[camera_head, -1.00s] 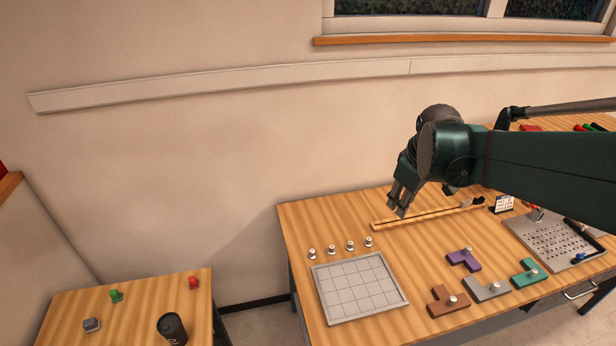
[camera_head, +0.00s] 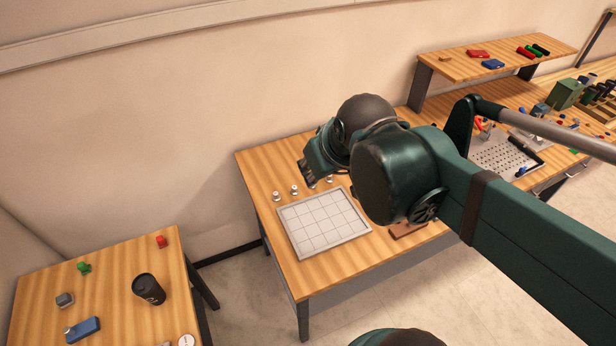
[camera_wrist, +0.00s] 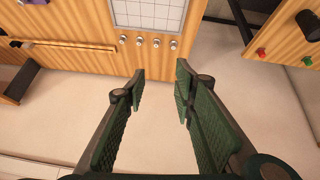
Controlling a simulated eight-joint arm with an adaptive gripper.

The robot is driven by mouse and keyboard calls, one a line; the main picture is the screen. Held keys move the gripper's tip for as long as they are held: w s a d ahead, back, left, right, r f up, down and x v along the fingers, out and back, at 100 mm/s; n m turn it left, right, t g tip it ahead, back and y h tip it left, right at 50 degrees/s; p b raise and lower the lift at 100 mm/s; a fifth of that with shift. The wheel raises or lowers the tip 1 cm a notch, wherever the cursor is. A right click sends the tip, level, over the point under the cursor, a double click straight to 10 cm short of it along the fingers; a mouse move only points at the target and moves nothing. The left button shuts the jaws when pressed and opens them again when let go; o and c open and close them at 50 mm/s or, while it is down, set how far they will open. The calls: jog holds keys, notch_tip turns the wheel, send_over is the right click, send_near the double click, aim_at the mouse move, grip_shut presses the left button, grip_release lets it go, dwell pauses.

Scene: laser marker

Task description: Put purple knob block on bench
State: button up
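The purple knob block (camera_wrist: 27,12) shows only in part at the top left edge of the wrist view, on the wooden workbench. In the head view my arm hides it. The workbench (camera_head: 262,163) also shows in the wrist view (camera_wrist: 80,25). My gripper (camera_head: 308,180) hangs above the bench's back left part, near the row of small silver knobs, in the head view. In the wrist view my gripper (camera_wrist: 160,72) has its fingers apart with nothing between them, well away from the purple block.
A grey grid tray (camera_head: 288,240) lies on the bench beside the silver knobs (camera_head: 294,190). A brown block (camera_head: 405,231) is partly hidden by my arm. A lower wooden table (camera_head: 110,280) stands left, holding a black cup (camera_head: 148,289) and several small items. A raised shelf (camera_head: 450,68) stands back right.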

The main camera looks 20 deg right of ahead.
jog(key=shift+m+t, duration=0.4)
jog(key=shift+s+a+f, duration=0.15)
jog(key=shift+s+a, duration=0.5)
jog(key=shift+a, duration=0.1)
jog(key=shift+s+a+f, duration=0.15)
jog(key=shift+s+a, duration=0.5)
jog(key=shift+a, duration=0.1)
